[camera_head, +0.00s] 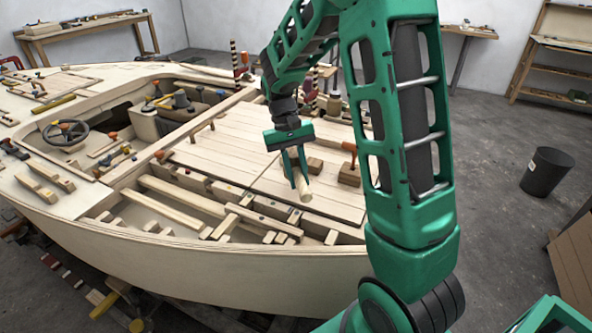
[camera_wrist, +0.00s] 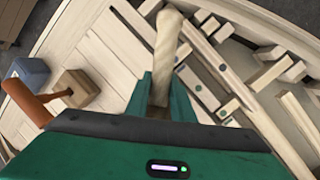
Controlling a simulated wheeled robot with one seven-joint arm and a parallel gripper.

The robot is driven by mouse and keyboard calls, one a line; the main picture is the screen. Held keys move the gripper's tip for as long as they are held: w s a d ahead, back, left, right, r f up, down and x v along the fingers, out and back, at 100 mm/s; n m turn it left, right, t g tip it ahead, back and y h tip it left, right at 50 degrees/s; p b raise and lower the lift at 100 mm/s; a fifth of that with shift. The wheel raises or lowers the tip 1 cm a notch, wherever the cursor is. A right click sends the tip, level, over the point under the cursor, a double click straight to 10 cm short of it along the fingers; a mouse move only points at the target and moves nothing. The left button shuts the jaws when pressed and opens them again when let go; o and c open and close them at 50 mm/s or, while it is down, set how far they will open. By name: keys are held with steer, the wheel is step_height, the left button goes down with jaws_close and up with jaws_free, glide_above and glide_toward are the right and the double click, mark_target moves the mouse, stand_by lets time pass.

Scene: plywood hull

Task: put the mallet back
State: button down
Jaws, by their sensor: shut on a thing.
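My gripper (camera_head: 295,172) is over the plank deck near the hull's open frames, its fingers shut on a pale, round wooden handle. I take this for the mallet (camera_head: 304,189); its free end points towards the head camera. In the wrist view, the mallet (camera_wrist: 168,45) stands out between the fingertips of my gripper (camera_wrist: 160,95). Brown wood shows on both sides of the fingers in the head view; I cannot tell whether it is the mallet's head or a separate block. The rest of the held piece is hidden by my gripper.
An orange-handled tool (camera_wrist: 28,103) stands at a wooden block (camera_wrist: 76,88), left of my gripper in the wrist view. A blue-grey box (camera_wrist: 28,72) is beyond it. Open hull frames (camera_head: 215,215) lie in front. Bare plank deck (camera_head: 230,150) is left. A dark bin (camera_head: 547,172) stands right.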

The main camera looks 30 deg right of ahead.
steer(key=shift+f, duration=2.2)
steer(key=shift+f, duration=0.2)
steer(key=c, duration=1.5)
jaws_free()
steer(key=shift+o, duration=0.2)
steer(key=v, duration=1.1)
steer(key=shift+w+f, duration=0.1)
steer(key=shift+d, duration=0.1)
steer(key=s+d+r+m+t, duration=0.1)
steer(key=s+d+r, duration=0.2)
steer(key=s, duration=0.5)
steer(key=s+d+r+m+t, duration=0.1)
steer(key=s+d+r, duration=0.15)
steer(key=s, duration=0.45)
steer(key=s+f+t+y, duration=0.1)
steer(key=s+f, duration=0.1)
steer(key=s, duration=1.2)
steer(key=shift+s+f+m, duration=0.25)
steer(key=shift+s+m, duration=0.05)
